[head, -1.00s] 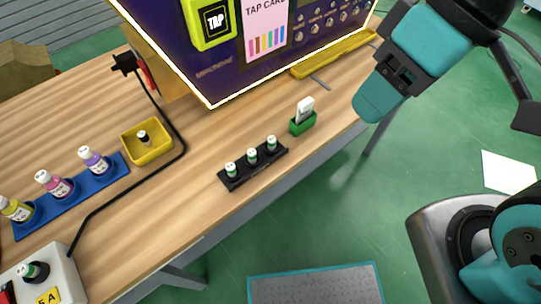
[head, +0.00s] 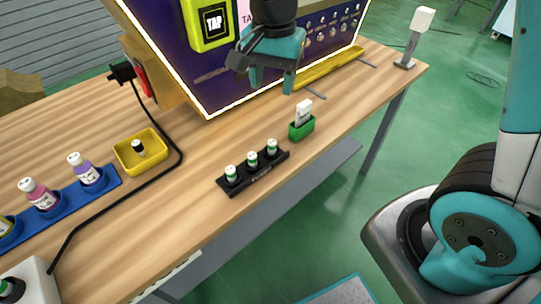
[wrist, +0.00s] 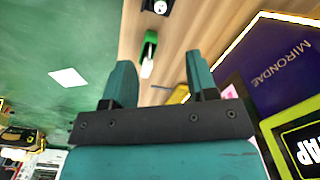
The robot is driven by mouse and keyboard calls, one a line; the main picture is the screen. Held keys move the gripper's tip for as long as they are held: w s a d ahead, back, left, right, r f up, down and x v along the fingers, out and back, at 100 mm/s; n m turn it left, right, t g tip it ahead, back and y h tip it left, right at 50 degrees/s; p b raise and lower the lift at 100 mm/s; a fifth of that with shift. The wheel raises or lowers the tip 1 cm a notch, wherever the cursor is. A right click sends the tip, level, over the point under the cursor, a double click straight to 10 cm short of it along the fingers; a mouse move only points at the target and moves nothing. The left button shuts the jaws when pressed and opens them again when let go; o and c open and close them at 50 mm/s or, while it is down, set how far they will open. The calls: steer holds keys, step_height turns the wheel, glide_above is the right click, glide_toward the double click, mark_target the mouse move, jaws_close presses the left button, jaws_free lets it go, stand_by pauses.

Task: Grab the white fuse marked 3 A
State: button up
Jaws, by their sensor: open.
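Three white fuses with green bands stand upright in a black rack (head: 253,173) on the wooden table: a left one (head: 231,174), a middle one (head: 252,159) and a right one (head: 271,147). Their ratings are too small to read, so I cannot tell which is 3 A. Another fuse, white and black (head: 138,148), is in a yellow tray (head: 124,158). My gripper (head: 271,84) is open and empty, above the table, behind the rack in the head view. In the wrist view my gripper (wrist: 160,65) has its fingers apart; one fuse (wrist: 160,7) shows at the top edge.
A green holder (head: 301,129) with a white card (head: 304,112) stands right of the rack. The vending machine (head: 205,88) is behind. A black cable (head: 110,200) crosses the table on the left, near a blue bottle tray (head: 70,211). The table's front right edge is close to the rack.

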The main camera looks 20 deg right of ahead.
mark_target(272, 142)
step_height(272, 142, down, 18)
steer(key=shift+w+d+r+b, duration=0.15)
steer(key=shift+r+b, duration=0.1)
steer(key=shift+b, duration=0.85)
jaws_close()
